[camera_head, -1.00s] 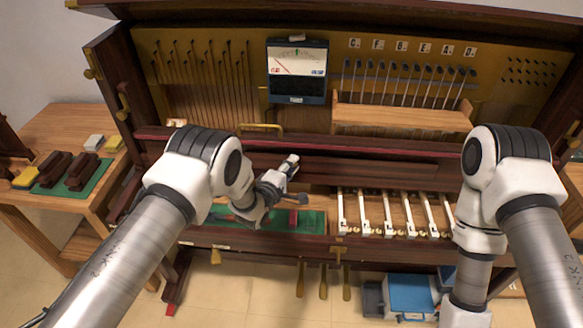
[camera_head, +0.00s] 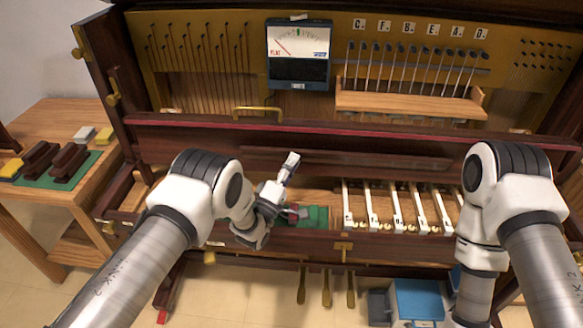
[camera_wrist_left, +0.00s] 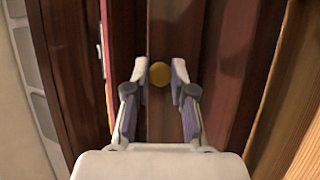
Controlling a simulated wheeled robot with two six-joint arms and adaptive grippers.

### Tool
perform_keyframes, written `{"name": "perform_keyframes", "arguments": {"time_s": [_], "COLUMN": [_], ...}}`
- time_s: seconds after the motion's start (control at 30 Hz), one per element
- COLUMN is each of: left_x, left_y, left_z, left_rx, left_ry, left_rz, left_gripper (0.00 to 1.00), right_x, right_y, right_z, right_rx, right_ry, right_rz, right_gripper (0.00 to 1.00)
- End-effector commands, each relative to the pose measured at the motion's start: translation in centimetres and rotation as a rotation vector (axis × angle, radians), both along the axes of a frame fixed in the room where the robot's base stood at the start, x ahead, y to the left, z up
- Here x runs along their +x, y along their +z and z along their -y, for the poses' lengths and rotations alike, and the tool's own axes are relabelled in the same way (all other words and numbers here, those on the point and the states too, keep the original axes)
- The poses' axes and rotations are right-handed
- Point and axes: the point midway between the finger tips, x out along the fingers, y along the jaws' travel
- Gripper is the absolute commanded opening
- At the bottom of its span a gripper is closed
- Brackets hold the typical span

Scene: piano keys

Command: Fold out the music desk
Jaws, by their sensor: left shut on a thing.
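The music desk appears to be the long dark red-brown panel (camera_head: 345,160) across the piano, above the keys. My left gripper (camera_head: 292,159) reaches up to this panel, near its middle left. In the left wrist view, a round brass knob (camera_wrist_left: 159,75) sits on a dark wood face between the two fingertips (camera_wrist_left: 158,68). The fingers are shut on the knob. The panel looks close to upright; its exact angle is hard to tell. My right gripper is out of view, with only its arm showing at the right.
White keys (camera_head: 393,208) lie to the right of the left gripper. A green felt patch (camera_head: 314,215) is below it. A tuner (camera_head: 298,55) and a light wood rail (camera_head: 410,104) are above. A side table (camera_head: 50,125) stands at the left, a blue box (camera_head: 415,300) on the floor.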

Motion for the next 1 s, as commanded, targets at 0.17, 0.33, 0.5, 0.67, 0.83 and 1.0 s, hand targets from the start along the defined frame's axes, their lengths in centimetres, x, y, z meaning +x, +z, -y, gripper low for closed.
{"name": "perform_keyframes", "arguments": {"time_s": [0.17,0.33,0.5,0.67,0.83,1.0], "left_x": [-0.1,-0.1,0.0,-0.1,-1.6,-5.1], "left_y": [-0.1,-0.1,-0.1,-0.1,-0.8,-2.5], "left_z": [0.0,0.0,0.0,0.0,-0.7,-2.3], "left_rx": [0.001,0.001,0.000,0.000,0.000,0.001], "left_ry": [-0.001,-0.001,-0.001,0.000,0.001,0.000], "left_rz": [-0.003,-0.003,-0.002,-0.001,-0.004,-0.007], "left_gripper": [0.00,0.38,0.49,0.49,0.49,0.49], "right_x": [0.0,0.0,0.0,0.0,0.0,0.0], "right_y": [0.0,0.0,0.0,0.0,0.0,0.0], "right_z": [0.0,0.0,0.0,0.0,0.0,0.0], "right_rx": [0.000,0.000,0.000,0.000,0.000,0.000], "right_ry": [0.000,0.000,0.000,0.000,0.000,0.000], "right_rz": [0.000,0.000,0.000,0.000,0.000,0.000], "right_gripper": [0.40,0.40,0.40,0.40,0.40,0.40]}}
